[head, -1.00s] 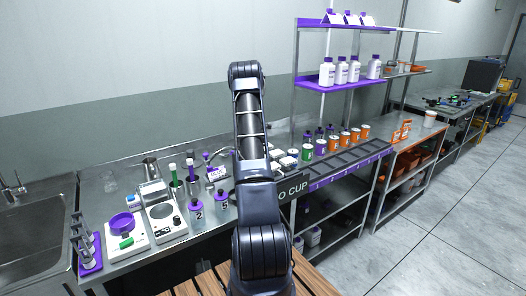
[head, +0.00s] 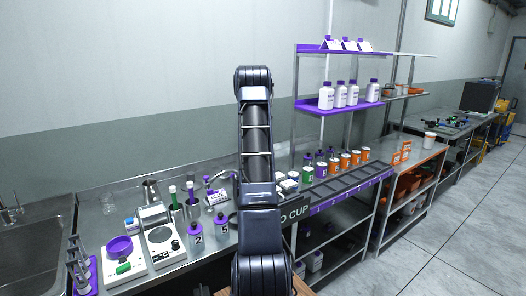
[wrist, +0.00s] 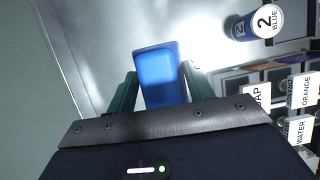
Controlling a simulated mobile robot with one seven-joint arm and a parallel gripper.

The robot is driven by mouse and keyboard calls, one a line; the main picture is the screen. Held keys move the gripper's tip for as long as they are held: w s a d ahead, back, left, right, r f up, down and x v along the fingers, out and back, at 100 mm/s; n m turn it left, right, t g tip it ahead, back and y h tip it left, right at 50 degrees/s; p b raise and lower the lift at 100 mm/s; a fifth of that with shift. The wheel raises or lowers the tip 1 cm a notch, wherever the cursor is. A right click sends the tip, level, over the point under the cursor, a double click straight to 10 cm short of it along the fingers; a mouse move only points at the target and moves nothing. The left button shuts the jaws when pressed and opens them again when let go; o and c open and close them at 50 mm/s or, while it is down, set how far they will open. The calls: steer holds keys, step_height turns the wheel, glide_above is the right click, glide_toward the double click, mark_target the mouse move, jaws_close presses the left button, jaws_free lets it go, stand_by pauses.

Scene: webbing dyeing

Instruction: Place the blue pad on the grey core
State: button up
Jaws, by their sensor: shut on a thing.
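The blue pad (wrist: 160,75) is a smooth rounded block in the wrist view. My gripper (wrist: 160,88) is shut on it, with one greenish finger on each side, and its far end sticks out beyond the fingers. A bright, blurred surface lies behind the pad. In the head view my arm stands in the middle, and the gripper and pad are not visible there. I cannot pick out the grey core in either view.
A container marked 2 BLUE (wrist: 262,22) and several label cards (wrist: 302,90) are at right in the wrist view. In the head view, a scale (head: 163,239), purple-lidded jars (head: 195,234) and a black slotted tray (head: 345,186) crowd the bench. A purple shelf (head: 340,106) stands behind.

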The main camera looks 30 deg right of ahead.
steer(key=shift+r, duration=0.55)
steer(key=shift+w+a+r, duration=0.1)
steer(key=shift+w+a, duration=0.15)
steer(key=shift+a, duration=0.1)
steer(key=w+a+r, duration=0.2)
steer(key=w+a, duration=0.2)
steer(key=a, duration=0.4)
steer(key=w+a+r, duration=0.2)
steer(key=w+a, duration=0.2)
steer(key=a, duration=0.5)
step_height(320, 180, up, 4)
glide_above(190, 173)
step_height(190, 173, down, 20)
steer(key=shift+w+d+r, duration=0.1)
steer(key=shift+w+r, duration=0.05)
steer(key=shift+r, duration=0.05)
steer(key=shift+f, duration=0.1)
steer(key=o, duration=1)
